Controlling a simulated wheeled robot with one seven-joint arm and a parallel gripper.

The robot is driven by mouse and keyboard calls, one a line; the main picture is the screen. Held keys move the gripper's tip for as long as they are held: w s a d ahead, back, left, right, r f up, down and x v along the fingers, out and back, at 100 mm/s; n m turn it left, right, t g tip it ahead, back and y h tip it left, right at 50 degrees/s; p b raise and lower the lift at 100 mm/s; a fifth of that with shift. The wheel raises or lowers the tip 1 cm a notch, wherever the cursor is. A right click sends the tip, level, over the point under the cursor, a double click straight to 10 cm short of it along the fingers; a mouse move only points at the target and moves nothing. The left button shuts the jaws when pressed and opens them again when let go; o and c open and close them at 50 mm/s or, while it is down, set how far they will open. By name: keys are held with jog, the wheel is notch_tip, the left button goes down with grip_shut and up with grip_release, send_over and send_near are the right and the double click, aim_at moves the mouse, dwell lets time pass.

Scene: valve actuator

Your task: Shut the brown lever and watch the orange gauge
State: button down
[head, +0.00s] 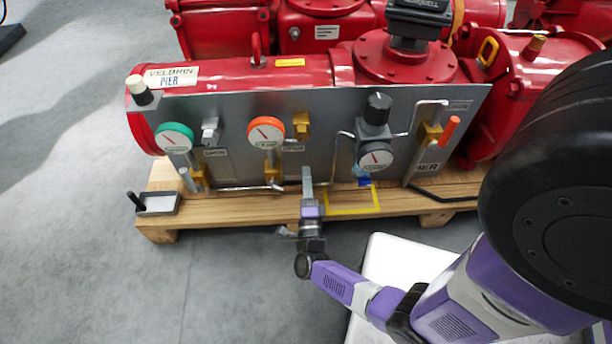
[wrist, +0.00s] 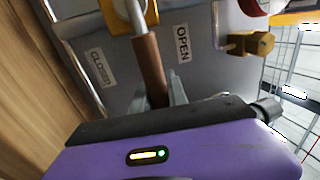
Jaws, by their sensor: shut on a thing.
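The brown lever (wrist: 150,62) hangs from a brass valve in the wrist view, lying between a CLOSED label (wrist: 101,68) on its left and an OPEN label (wrist: 182,44) on its right. My gripper (wrist: 160,92) is shut on the lever's lower end, a grey finger on each side. In the head view my gripper (head: 307,182) reaches up to the lower front of the grey panel; I cannot make out the lever there. The orange gauge (head: 266,132), with a white dial and red needle, sits on the panel, up and left of my gripper; its reading is too small to tell.
The grey panel (head: 235,105) also carries a green gauge (head: 174,138), a dark gauge (head: 375,156) and an orange handle (head: 449,131). Red machinery stands behind it on a wooden pallet (head: 239,212). Grey floor is clear in front, left.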

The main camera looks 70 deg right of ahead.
jog(key=shift+f, duration=0.2)
jog(key=c, duration=1.3)
grip_release()
jog(key=shift+r, duration=0.1)
jog(key=v, duration=0.8)
jog(key=shift+p, duration=0.4)
jog(key=shift+d, duration=0.1)
